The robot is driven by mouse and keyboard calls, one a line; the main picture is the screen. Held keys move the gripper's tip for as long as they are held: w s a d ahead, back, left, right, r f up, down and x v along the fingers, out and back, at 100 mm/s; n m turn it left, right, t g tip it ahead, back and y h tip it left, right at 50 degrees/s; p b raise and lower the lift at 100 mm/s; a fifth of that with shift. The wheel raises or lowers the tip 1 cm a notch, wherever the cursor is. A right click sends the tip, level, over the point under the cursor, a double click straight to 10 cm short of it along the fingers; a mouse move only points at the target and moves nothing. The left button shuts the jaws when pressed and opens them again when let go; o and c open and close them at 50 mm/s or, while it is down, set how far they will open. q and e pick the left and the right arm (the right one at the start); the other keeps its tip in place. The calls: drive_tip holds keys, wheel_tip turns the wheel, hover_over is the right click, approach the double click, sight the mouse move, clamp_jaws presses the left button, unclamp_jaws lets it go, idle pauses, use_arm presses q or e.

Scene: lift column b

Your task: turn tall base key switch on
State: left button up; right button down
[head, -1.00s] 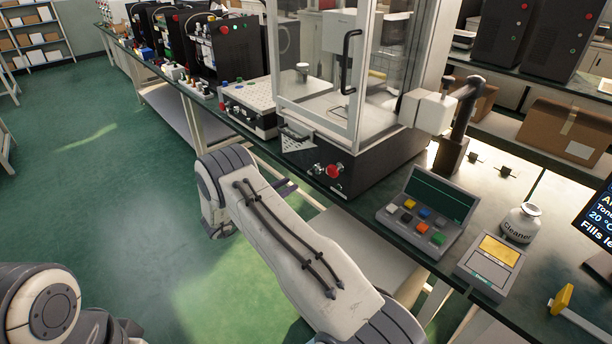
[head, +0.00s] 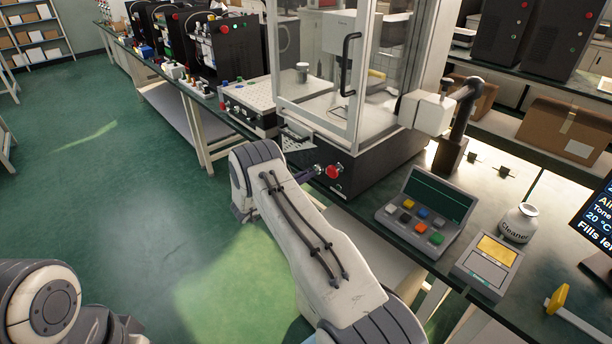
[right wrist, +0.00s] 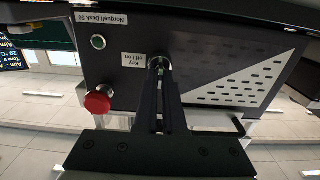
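The tall dark base (head: 360,172) stands under the glass-walled enclosure on the bench. In the right wrist view its front panel (right wrist: 215,48) appears upside down. My right gripper (right wrist: 161,82) points straight at the switch. Its fingertips sit at the key with a narrow gap between them and partly cover it, so contact is unclear. In the head view my right gripper (head: 308,174) is at the base's front, partly hidden by my arm. My left gripper is out of view.
A red mushroom button (right wrist: 98,101) and a green button (right wrist: 98,42) are on the same panel, close to the key. A grey button console (head: 428,212), a white Cleaner bottle (head: 518,222) and a yellow-screened device (head: 488,264) stand to the right. The floor left is clear.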

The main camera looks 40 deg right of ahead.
idle(0.3)
drive_tip(key=shift+s+f+m+b, duration=0.1)
drive_tip(key=shift+s+m+b, duration=0.05)
drive_tip(key=shift+m+b, duration=5.65)
drive_tip(key=c, duration=1)
unclamp_jaws()
drive_tip(key=a, duration=1)
drive_tip(key=shift+s+a, duration=0.3)
drive_tip(key=shift+s, duration=0.1)
